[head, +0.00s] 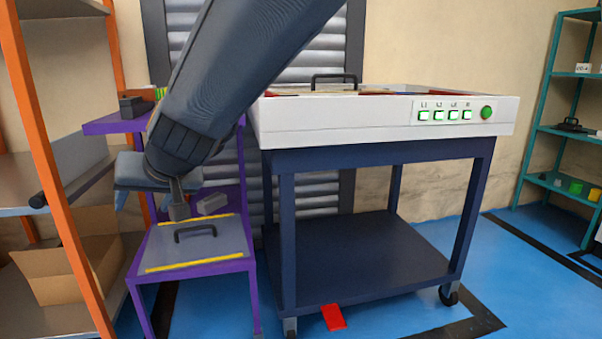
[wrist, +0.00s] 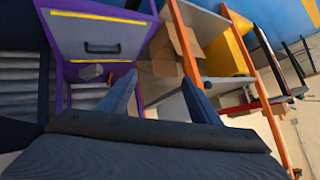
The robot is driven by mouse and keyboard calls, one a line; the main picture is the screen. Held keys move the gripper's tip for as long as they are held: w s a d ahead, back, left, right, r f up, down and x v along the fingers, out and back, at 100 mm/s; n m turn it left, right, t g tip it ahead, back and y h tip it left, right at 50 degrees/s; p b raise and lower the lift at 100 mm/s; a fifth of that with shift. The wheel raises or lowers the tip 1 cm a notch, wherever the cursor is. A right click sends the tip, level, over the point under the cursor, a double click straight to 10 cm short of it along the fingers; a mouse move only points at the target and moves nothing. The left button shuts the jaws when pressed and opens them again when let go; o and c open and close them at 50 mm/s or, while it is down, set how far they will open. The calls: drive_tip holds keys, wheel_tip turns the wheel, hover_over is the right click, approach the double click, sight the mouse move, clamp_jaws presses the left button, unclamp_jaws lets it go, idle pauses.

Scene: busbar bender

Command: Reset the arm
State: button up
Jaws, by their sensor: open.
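My arm reaches down from the top of the head view, and my gripper (head: 150,205) hangs above and left of a purple stand (head: 250,290). In the wrist view my gripper (wrist: 160,98) shows two blue-grey fingers spread apart with nothing between them. The stand's grey plate (head: 165,251) has a black handle and yellow strips at its edges. It also shows in the wrist view (wrist: 100,25), left of the fingers.
A white-topped machine (head: 335,118) with green-lit buttons stands on a dark blue wheeled cart (head: 360,250). An orange-post shelf (head: 55,170) with a cardboard box (head: 60,262) is at left. A teal shelf (head: 540,125) is at right. A red object (head: 333,317) lies on the floor.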

drive_tip(key=s+d+f+g+h+p, duration=0.1)
drive_tip(key=s+d+f+g+h, duration=0.25)
drive_tip(key=s+d, duration=1)
drive_tip(key=s+d+f+g+h+p, duration=0.1)
drive_tip(key=s+d+f+g+h, duration=0.3)
drive_tip(key=s+d, duration=0.95)
drive_tip(key=w+d+r+m+p, duration=0.1)
drive_tip(key=d+r+m+p, duration=0.2)
drive_tip(key=d+r+p, duration=0.8)
drive_tip(key=w+d+r+m+t+p, duration=0.1)
drive_tip(key=d+r+p, duration=1)
drive_tip(key=p, duration=1.5)
wheel_tip(320, 180, up, 5)
drive_tip(key=shift+w+f+m, duration=0.1)
drive_tip(key=shift+w+m, duration=0.3)
drive_tip(key=shift+m, duration=0.5)
